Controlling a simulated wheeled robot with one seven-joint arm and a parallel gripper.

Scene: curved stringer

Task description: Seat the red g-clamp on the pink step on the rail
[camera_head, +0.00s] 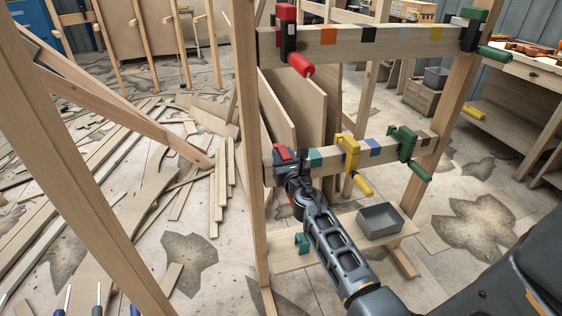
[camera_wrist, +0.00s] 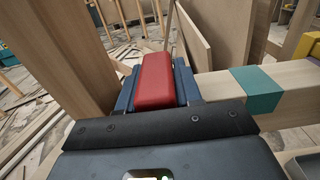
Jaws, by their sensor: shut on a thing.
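My gripper (camera_head: 290,168) is at the left end of the lower rail (camera_head: 335,153), beside the left post. It is shut on a red g-clamp (camera_head: 282,153). In the wrist view the red clamp's body (camera_wrist: 155,82) sits between my blue fingers, close to the wooden post and left of a teal step (camera_wrist: 258,90). My gripper hides the clamp's lower part, and I cannot tell whether it touches the rail. Another red clamp (camera_head: 288,30) with a red handle sits at the left end of the upper rail (camera_head: 345,36). I cannot make out a pink step.
A yellow clamp (camera_head: 349,150) and a green clamp (camera_head: 405,142) sit on the lower rail, right of the teal step. Another green clamp (camera_head: 472,30) is on the upper rail's right end. Below, a shelf board holds a grey bin (camera_head: 380,221) and a teal piece (camera_head: 302,243).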

